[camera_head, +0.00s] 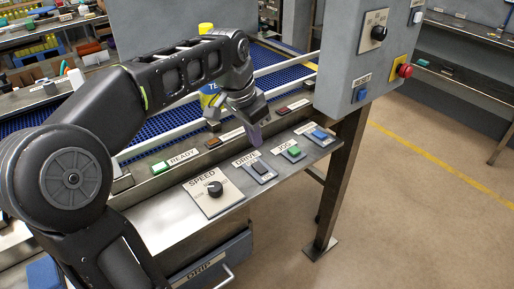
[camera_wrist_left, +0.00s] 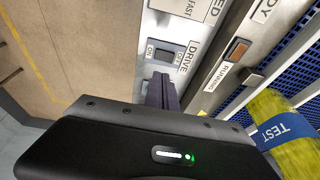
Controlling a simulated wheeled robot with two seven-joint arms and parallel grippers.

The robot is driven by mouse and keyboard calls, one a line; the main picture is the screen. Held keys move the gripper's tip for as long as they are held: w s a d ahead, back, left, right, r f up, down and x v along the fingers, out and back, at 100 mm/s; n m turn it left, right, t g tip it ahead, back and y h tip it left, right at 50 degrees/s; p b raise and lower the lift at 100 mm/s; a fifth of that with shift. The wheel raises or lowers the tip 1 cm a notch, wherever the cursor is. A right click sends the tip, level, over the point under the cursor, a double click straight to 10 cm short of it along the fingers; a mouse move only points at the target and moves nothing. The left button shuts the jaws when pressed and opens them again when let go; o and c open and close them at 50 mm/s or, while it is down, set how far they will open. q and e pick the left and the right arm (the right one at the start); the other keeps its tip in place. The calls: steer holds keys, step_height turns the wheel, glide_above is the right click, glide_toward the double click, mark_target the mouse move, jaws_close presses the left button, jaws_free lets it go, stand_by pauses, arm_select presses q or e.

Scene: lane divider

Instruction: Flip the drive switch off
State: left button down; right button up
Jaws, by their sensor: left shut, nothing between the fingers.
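The drive switch (camera_head: 260,169) is a dark rocker on a light plate, next to the DRIVE label on the sloped metal panel. It also shows in the left wrist view (camera_wrist_left: 164,53), with ON printed on one side and OFF on the other. I cannot tell which side is pressed in. My left gripper (camera_head: 256,142) is shut and empty, its purple-grey fingers pointing down just above and behind the switch, by the DRIVE label. In the left wrist view the closed fingers (camera_wrist_left: 162,92) end close to the switch, apparently without covering it. My right gripper is not in view.
A SPEED knob (camera_head: 215,188) sits left of the switch; a green JOG button (camera_head: 294,152) and a blue button (camera_head: 319,134) sit right. Behind are indicator lamps and a blue conveyor (camera_head: 280,72). A grey control box (camera_head: 345,60) with a red emergency stop (camera_head: 404,71) stands right.

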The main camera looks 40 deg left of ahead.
mark_target(258, 164)
arm_select(q)
steer(key=shift+v, duration=2.15)
steer(key=shift+w+a+r+b, duration=0.1)
steer(key=shift+w+a+b, duration=0.3)
steer(key=shift+a, duration=0.2)
steer(key=x, duration=1.3)
steer(key=shift+s+a, duration=0.3)
steer(key=shift+s, duration=0.1)
steer(key=shift+f, duration=0.6)
